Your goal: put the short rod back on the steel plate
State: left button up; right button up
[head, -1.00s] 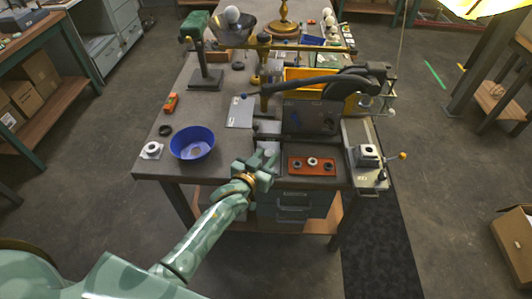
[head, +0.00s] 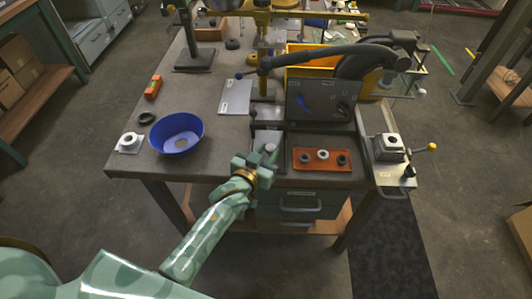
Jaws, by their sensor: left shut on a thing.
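My left gripper (head: 262,160) is at the table's front edge, just left of the orange tray. It is shut on a small pale piece, which I take to be the short rod (head: 270,149); only a little of it shows between the fingers. The steel plate (head: 236,97), a flat light grey sheet, lies on the table beyond the gripper and slightly left, apart from it. No rod is visible on the plate. My right gripper is not in view.
A blue bowl (head: 177,133) stands left of the gripper, near a white fitting (head: 130,142) and a dark ring (head: 147,118). The orange tray (head: 322,160) holds small rings. Bare tabletop lies between bowl and plate.

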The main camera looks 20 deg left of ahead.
pick_arm(q)
jog(key=o, duration=1.1)
jog(key=shift+f, duration=0.1)
jog(key=shift+c, duration=0.2)
